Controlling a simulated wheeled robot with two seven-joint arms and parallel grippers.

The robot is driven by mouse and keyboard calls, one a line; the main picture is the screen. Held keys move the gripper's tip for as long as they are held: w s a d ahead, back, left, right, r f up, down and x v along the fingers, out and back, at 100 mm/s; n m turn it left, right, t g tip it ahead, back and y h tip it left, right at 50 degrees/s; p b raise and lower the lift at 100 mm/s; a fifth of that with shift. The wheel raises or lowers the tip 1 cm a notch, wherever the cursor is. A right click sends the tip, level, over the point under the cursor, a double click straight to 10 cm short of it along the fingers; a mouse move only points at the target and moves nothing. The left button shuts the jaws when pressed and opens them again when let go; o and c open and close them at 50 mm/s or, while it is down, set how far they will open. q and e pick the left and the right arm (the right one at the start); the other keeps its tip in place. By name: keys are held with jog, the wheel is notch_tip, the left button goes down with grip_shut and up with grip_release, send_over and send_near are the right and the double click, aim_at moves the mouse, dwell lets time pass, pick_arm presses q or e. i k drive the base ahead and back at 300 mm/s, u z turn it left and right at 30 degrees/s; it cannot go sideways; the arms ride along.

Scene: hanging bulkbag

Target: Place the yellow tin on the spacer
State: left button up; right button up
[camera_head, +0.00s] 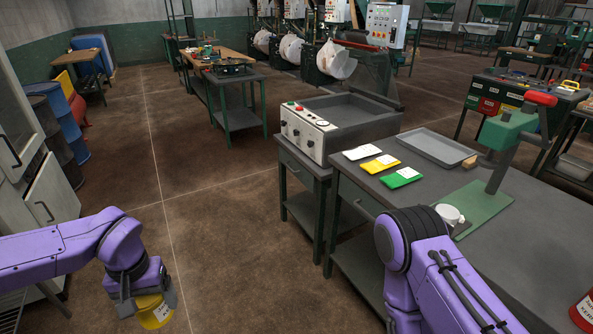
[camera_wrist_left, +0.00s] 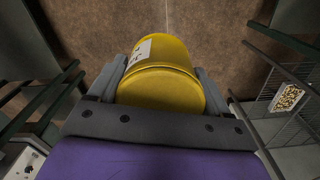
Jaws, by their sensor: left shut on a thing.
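My left gripper (camera_head: 147,302) is shut on the yellow tin (camera_head: 155,314), which has a white label. It holds the tin low in the head view's bottom left, over open floor and away from the benches. In the left wrist view, the tin (camera_wrist_left: 162,88) lies between the two grey fingers of the left gripper (camera_wrist_left: 160,82). I cannot identify the spacer in either view.
The grey workbench (camera_head: 530,225) carries white, yellow and green packets, a shallow tray (camera_head: 437,147), a green press (camera_head: 507,130) with a red handle, and a white object (camera_head: 449,213). A red tin (camera_head: 585,311) shows at the right edge. Brown floor (camera_head: 225,240) is clear left of the bench.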

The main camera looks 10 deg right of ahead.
aim_at(448, 211)
jog(key=z, duration=0.05)
jog(key=i, duration=0.25)
jog(key=z, duration=2.3)
